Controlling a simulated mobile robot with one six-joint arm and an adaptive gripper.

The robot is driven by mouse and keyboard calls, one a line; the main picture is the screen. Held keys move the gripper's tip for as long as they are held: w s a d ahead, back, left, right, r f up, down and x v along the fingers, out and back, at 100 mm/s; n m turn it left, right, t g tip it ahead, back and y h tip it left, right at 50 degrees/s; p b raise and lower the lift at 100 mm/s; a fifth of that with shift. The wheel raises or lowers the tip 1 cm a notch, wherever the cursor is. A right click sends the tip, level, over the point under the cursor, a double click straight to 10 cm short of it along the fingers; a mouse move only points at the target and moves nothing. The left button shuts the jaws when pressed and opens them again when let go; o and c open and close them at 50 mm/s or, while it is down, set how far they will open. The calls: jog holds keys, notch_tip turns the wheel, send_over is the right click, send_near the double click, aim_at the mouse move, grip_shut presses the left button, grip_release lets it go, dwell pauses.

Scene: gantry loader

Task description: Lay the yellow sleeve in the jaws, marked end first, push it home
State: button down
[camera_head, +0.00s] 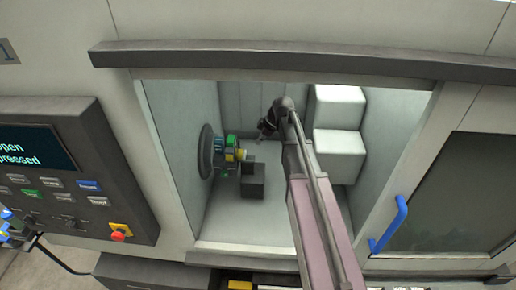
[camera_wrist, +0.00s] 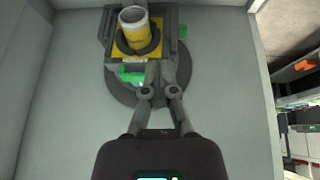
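The yellow sleeve (camera_wrist: 135,30) sits among the jaws of the round chuck (camera_head: 206,152) on the chamber's left wall. In the wrist view its pale open end faces the camera, and its far end is hidden. In the head view the sleeve (camera_head: 241,155) sticks out to the right. The dark chuck disc (camera_wrist: 118,93) also shows in the wrist view, with dark, yellow and green parts around the sleeve. My gripper (camera_wrist: 160,66) is empty, its fingertips close together beside the sleeve and apart from it. In the head view my gripper (camera_head: 266,129) is behind and right of the sleeve.
A dark block (camera_head: 252,184) stands just right of the chuck, below the sleeve. White boxes (camera_head: 338,155) fill the chamber's right side. The door handle (camera_head: 389,224) is blue. The control panel (camera_head: 72,170) is outside left. The front chamber floor (camera_head: 238,222) is clear.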

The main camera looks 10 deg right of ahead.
jog(key=w+d+f+y+b, duration=0.1)
jog(key=w+d+f+b, duration=0.1)
jog(key=w+f+b, duration=0.2)
jog(key=shift+w+f, duration=0.45)
jog(key=shift+w, duration=0.05)
jog(key=shift+d, duration=0.1)
jog(key=f+b, duration=0.2)
jog(key=a+f+b, duration=0.1)
jog(key=f+b, duration=0.4)
jog(key=shift+w+a+f+b, duration=0.2)
jog(key=shift+w+f+b, duration=0.05)
jog(key=shift+f+b, duration=0.1)
jog(key=shift+w+a, duration=0.3)
jog(key=shift+a, duration=0.55)
jog(key=shift+w+a, duration=0.25)
jog(key=shift+a, duration=0.65)
jog(key=shift+w+a, duration=0.3)
jog(key=shift+a, duration=0.55)
dwell(0.6)
jog(key=shift+s+d+r+p, duration=0.25)
jog(key=shift+d+r+p, duration=0.1)
jog(key=shift+d, duration=0.45)
jog(key=shift+s+d+r+p, duration=0.3)
jog(key=shift+d, duration=0.45)
jog(key=shift+s+d+r+p, duration=0.25)
jog(key=shift+d+r+p, duration=0.1)
jog(key=shift+d, duration=0.45)
